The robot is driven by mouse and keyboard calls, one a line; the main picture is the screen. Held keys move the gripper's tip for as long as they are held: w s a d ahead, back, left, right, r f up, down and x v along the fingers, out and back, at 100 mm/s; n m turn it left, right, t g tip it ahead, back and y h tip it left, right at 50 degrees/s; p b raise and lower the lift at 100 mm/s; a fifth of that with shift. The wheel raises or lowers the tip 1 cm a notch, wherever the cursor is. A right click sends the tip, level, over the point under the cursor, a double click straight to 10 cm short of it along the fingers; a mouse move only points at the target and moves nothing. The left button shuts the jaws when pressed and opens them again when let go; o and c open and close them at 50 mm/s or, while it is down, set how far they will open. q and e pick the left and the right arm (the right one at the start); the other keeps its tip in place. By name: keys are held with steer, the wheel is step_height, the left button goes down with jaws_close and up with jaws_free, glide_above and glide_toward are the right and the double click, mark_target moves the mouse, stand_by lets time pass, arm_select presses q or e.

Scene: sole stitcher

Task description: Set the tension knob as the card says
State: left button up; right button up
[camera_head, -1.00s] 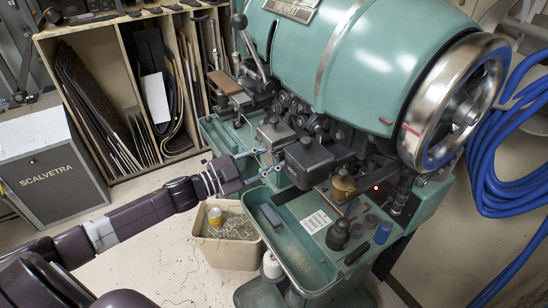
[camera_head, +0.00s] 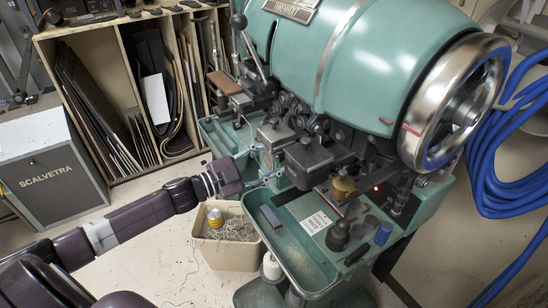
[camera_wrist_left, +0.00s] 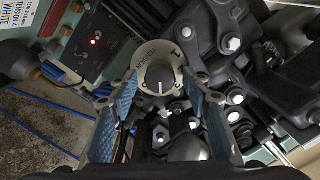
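The tension knob (camera_wrist_left: 159,76) is a dark round knob with a white pointer line, set on a pale dial plate (camera_wrist_left: 149,54) with markings. In the wrist view the line points toward the bottom of the picture. My left gripper (camera_wrist_left: 160,88) is open, with one blue-padded finger on each side of the knob and gaps between. In the head view my left gripper (camera_head: 271,163) is at the front of the green machine; I cannot make out the knob there. The white card (camera_head: 316,222) lies on the machine's tray; part of it shows in the wrist view (camera_wrist_left: 16,16), reading "TENSION" and "WHITE". My right gripper is not in view.
The green machine (camera_head: 365,60) has a large handwheel (camera_head: 410,125) at right. A bin of thread scraps (camera_head: 225,250) stands below my left gripper. A red light (camera_wrist_left: 95,41) glows on a panel beside the dial. Black metal parts crowd the dial's right side.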

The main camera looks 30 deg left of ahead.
arm_select(q)
steer(key=shift+s+a, duration=0.1)
steer(key=v, duration=1.1)
steer(key=shift+s, duration=0.35)
steer(key=shift+a, duration=0.15)
